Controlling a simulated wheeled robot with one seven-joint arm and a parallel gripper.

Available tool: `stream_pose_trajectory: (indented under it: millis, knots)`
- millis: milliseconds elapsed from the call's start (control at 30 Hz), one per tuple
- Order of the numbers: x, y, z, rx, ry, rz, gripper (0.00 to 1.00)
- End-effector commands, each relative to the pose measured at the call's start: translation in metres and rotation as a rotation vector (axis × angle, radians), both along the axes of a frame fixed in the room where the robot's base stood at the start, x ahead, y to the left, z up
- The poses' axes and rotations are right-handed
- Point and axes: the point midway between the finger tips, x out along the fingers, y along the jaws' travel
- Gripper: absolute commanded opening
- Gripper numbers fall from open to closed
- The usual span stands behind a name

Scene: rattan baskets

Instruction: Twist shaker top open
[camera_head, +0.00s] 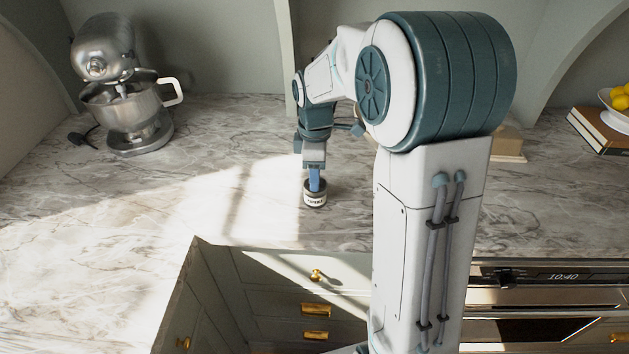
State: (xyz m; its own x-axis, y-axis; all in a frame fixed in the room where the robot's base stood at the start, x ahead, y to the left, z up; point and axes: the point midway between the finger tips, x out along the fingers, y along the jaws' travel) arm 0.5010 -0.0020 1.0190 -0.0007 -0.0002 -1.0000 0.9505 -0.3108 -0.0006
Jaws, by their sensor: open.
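A small round shaker (315,198) stands upright on the marble countertop. It has a dark top rim and a pale label with dark lettering too small to read for certain. My gripper (315,184) points straight down over it, with the blue fingers at the shaker's top. The fingers are open. I cannot tell whether they touch the top, and the far finger is hidden. The top appears to be on the shaker, but its details are covered by the fingers.
A silver stand mixer (118,95) stands at the back left. A bowl of yellow fruit (616,118) and books (597,132) are at the right. The marble counter (225,205) left of the shaker is clear. Drawers with brass handles (316,310) lie below the counter's front edge.

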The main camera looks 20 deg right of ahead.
Motion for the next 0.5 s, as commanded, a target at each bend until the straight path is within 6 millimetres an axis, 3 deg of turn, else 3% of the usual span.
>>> stream_pose_trajectory:
  millis: [500]
  knots:
    - [0.0,0.0,0.046,0.0,-0.002,0.0,0.47]
